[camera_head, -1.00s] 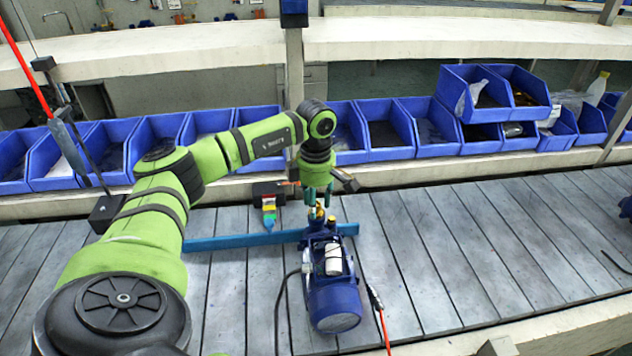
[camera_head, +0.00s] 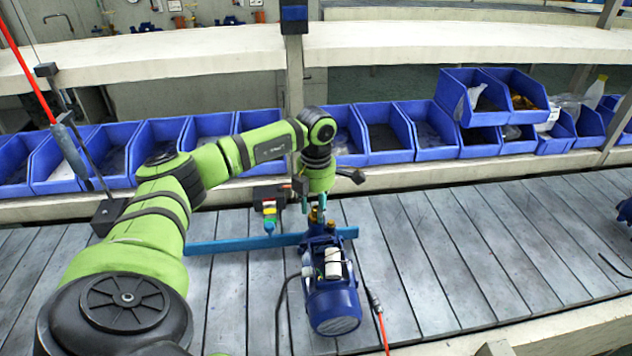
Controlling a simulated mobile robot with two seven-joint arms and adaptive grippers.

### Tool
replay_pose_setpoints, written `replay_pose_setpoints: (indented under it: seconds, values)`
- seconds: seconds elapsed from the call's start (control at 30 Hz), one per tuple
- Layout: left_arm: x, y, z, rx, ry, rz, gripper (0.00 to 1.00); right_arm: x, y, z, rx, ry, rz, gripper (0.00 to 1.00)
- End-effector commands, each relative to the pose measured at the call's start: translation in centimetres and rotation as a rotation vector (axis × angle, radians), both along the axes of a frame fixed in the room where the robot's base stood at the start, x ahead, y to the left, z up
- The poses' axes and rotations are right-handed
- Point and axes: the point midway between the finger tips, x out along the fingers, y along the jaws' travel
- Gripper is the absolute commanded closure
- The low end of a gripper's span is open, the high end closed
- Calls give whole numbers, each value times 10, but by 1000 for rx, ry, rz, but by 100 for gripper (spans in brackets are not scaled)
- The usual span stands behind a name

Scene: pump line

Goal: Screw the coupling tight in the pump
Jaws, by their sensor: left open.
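The blue pump (camera_head: 332,285) lies on the slatted conveyor against a blue bar (camera_head: 245,242), with a white cylinder on its top. A small brass coupling (camera_head: 314,216) stands at the pump's far end. My left gripper (camera_head: 313,205) points down over that end, with its fingers around or just beside the coupling; I cannot tell whether they touch it. The gripper is open. The coupling's lower part is hidden. My right gripper is not in view.
A row of blue bins (camera_head: 385,132) stands behind the conveyor. A device with coloured bands (camera_head: 269,210) is left of the gripper. A red cable (camera_head: 382,325) hangs right of the pump. The conveyor's right side (camera_head: 470,240) is mostly clear, with part of another blue object (camera_head: 625,210) at the edge.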

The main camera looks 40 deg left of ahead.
Motion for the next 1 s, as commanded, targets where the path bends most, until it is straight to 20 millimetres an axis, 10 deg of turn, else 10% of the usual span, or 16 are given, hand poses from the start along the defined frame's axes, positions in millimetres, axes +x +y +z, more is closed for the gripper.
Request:
replay_pose_setpoints:
  seconds: [1.0]
  values:
    - [0,0,1,0,0,388,58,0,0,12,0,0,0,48]
